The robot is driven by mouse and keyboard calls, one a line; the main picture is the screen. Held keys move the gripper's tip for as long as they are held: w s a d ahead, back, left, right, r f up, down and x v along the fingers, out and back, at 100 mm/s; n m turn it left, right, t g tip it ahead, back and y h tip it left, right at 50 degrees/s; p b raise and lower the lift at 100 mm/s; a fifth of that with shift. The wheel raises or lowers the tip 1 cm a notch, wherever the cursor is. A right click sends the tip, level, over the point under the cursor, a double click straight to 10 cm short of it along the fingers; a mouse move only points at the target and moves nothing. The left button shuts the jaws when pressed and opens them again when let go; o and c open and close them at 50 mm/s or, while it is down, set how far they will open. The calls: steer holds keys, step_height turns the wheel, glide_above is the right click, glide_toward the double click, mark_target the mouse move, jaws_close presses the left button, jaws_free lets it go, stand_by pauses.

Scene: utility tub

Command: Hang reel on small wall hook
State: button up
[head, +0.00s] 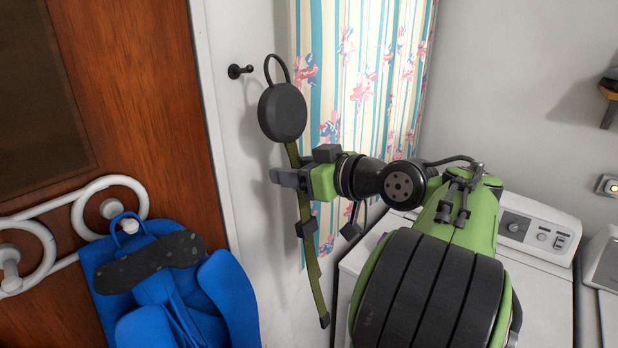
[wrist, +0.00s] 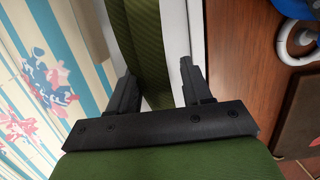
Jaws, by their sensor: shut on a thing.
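The reel (head: 282,112) is a dark round disc with a thin black loop (head: 268,68) on top and a green strap (head: 312,268) hanging below it. The small wall hook (head: 240,71) is a black peg on the pale wall strip. In the wrist view the strap (wrist: 148,45) passes between my fingers (wrist: 158,84); the disc is not seen there.
A striped floral curtain (head: 355,75) hangs close behind the reel and arm. A brown wooden door (head: 130,110) is at the left, with white curled metalwork (head: 110,208) and a blue bag (head: 170,300) below. A white washing machine (head: 540,235) stands at the right.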

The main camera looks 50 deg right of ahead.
steer(key=b+x, duration=0.1)
steer(key=x, duration=0.6)
stand_by(0.5)
steer(key=shift+s, duration=0.1)
stand_by(0.4)
